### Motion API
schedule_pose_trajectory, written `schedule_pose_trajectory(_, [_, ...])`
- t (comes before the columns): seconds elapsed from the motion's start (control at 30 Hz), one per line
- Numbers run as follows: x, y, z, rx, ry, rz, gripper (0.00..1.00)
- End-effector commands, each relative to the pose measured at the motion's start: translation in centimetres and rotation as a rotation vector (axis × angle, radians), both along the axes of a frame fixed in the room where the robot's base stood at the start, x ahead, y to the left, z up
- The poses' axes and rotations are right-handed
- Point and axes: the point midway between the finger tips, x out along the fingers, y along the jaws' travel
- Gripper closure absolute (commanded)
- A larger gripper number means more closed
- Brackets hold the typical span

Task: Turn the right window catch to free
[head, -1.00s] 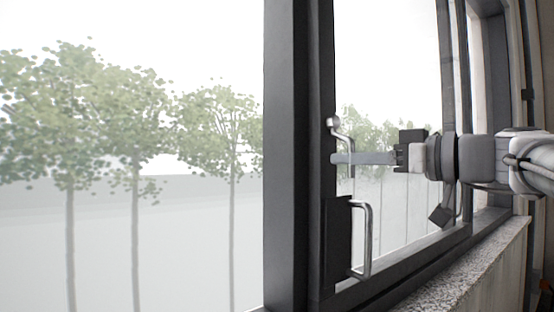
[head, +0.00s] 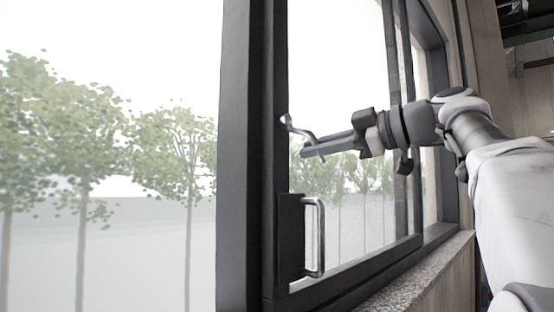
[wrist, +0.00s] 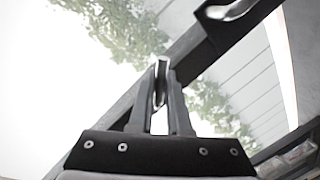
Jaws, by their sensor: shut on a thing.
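The silver window catch (head: 296,128) is on the dark upright stile of the window. Its lever slants down to the right from its pivot. My gripper (head: 310,149) reaches in from the right, and its fingers are shut on the lever's outer part. In the wrist view, the bright metal of the catch (wrist: 160,70) shows between the two fingertips (wrist: 161,92). The fingers hide part of the lever.
A silver pull handle (head: 320,238) on a dark plate sits below the catch; it also shows at the top of the wrist view (wrist: 234,10). A speckled stone sill (head: 405,276) runs below the window frame. Trees stand outside the glass.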

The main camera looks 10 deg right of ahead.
Motion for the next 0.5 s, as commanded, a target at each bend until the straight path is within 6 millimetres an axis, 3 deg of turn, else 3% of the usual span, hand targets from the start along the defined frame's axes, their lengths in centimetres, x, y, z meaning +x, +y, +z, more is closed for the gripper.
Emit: schedule_pose_trajectory(0.5, [1.0, -1.4, 2.5, -0.373, -0.271, -0.001, 1.00])
